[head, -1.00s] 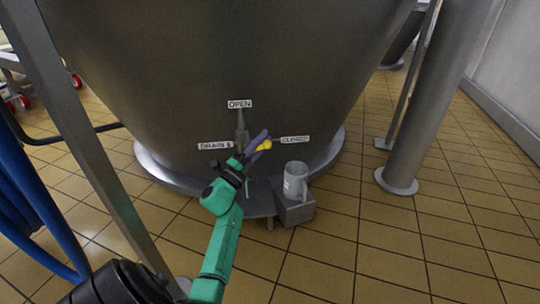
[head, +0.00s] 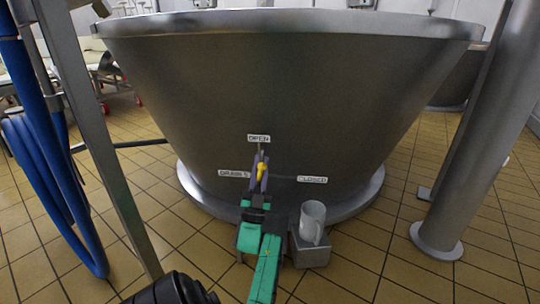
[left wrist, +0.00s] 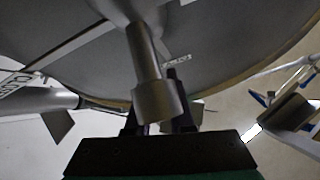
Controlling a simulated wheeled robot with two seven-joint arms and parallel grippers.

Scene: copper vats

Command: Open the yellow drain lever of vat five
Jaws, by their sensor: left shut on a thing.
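The yellow drain lever (head: 261,172) is on the front of the large grey vat (head: 290,85), by the "DRAIN 5" label (head: 233,174). It now points up towards the "OPEN" label (head: 259,138), away from the "CLOSED" label (head: 312,179). My left gripper (head: 260,161), with purple fingers, is shut on the lever from the front. The fingers hide part of it. In the left wrist view a grey cylindrical part (left wrist: 157,100) shows between the dark fingers; no yellow is visible there. My right gripper is not in view.
A metal leg (head: 95,140) and blue hoses (head: 45,170) are at the left. A thick grey post (head: 475,150) stands at the right. Tiled floor lies clear at front right.

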